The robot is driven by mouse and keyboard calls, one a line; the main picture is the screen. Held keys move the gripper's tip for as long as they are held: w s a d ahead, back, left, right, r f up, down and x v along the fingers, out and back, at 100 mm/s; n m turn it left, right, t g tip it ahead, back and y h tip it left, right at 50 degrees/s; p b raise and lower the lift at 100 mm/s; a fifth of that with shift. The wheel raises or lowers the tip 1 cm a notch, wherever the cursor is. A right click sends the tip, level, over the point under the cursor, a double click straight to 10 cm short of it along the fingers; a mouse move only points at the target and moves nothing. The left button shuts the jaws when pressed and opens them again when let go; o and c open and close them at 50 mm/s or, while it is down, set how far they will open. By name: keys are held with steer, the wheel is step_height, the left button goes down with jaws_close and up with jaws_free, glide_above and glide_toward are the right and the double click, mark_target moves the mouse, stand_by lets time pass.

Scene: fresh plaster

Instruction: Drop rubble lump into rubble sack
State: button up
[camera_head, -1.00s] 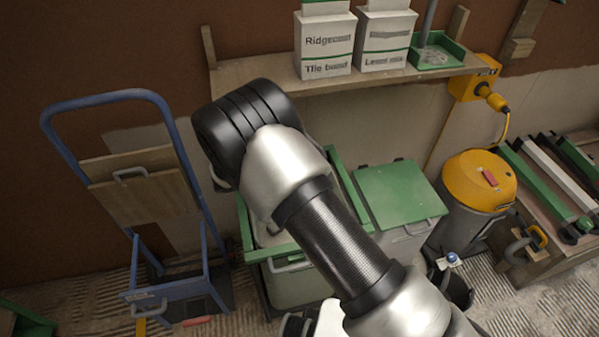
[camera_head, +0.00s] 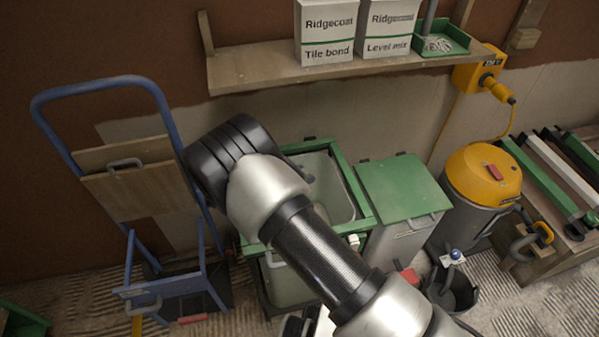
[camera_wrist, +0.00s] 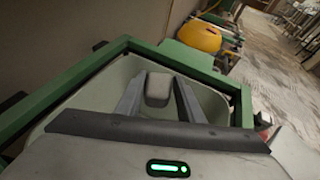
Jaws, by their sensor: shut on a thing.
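In the wrist view my gripper (camera_wrist: 159,78) is shut on a grey block-like lump (camera_wrist: 158,90), which I take for the rubble lump. The lump shows between the two fingers, over the pale inside of an open green-rimmed container (camera_wrist: 62,98). In the head view this open container (camera_head: 362,200) stands below the shelf, partly behind my arm. I cannot tell for sure whether it is the rubble sack. My gripper and the lump are hidden in the head view.
A green-lidded bin (camera_head: 400,190) stands right beside the open container. Further right are a yellow-topped vacuum (camera_head: 482,175) and a dark bucket (camera_head: 462,290). A blue hand truck (camera_head: 205,215) stands at left. A wall shelf (camera_head: 280,78) with two boxes is above.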

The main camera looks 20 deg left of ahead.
steer(key=o, duration=1.2)
steer(key=shift+o, duration=0.2)
steer(key=p+v, duration=0.2)
steer(key=v, duration=1.5)
steer(key=shift+s+a, duration=0.15)
steer(key=shift+a, duration=0.05)
